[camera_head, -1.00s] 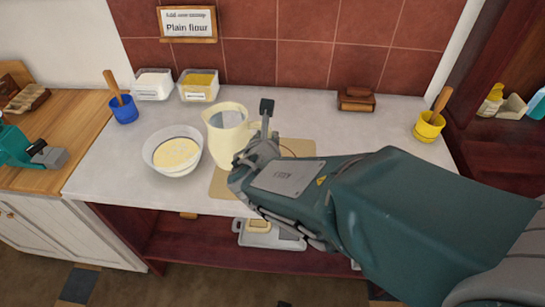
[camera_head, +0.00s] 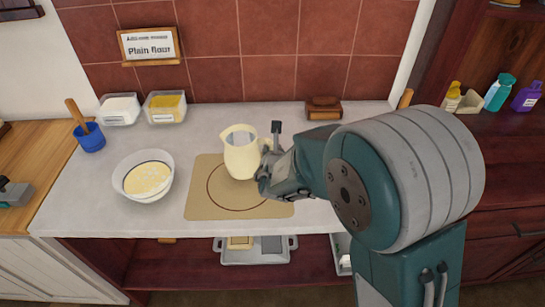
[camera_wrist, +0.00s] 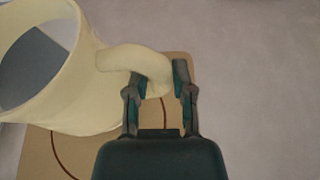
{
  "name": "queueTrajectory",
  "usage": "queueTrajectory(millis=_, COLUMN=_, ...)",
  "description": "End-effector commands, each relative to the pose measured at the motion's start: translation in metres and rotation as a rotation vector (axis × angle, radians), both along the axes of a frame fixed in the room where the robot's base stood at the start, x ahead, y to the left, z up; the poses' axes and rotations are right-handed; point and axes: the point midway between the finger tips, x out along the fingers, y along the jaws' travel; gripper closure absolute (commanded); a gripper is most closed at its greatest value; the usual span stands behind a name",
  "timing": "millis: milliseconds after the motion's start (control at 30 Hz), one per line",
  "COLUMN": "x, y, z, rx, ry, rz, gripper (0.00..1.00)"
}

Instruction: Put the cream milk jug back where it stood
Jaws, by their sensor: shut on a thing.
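The cream milk jug (camera_head: 241,157) is upright over the back part of the tan mat (camera_head: 205,205). A dark circle is drawn on the mat, and the jug covers its back part. I cannot tell whether the jug's base touches the mat. My gripper (camera_head: 270,153) is at the jug's right side, shut on its handle. In the wrist view the jug (camera_wrist: 85,95) fills the left, with its handle (camera_wrist: 140,62) between the fingers of my gripper (camera_wrist: 158,77). Grey shows inside the jug.
A bowl of yellow batter (camera_head: 146,178) stands left of the mat. A blue pot (camera_head: 90,139) and tubs of white (camera_head: 119,109) and yellow (camera_head: 166,108) contents are behind it. A brown block (camera_head: 324,108) sits at the back. Bare counter lies between bowl and mat.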

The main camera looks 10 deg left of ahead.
Motion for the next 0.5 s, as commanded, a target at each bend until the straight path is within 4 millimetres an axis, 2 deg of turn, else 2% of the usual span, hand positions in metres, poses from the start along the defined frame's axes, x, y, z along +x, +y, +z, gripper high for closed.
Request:
queueTrajectory(millis=100, x=0.001, y=0.0, z=-0.021, rx=-0.004, ry=0.003, rz=-0.001, gripper=1.0)
queueTrajectory(millis=200, x=0.0, y=0.0, z=-0.03, rx=-0.002, ry=0.001, rz=-0.001, gripper=1.0)
queueTrajectory(millis=500, x=0.0, y=0.0, z=-0.031, rx=0.0, ry=-0.001, rz=-0.001, gripper=1.0)
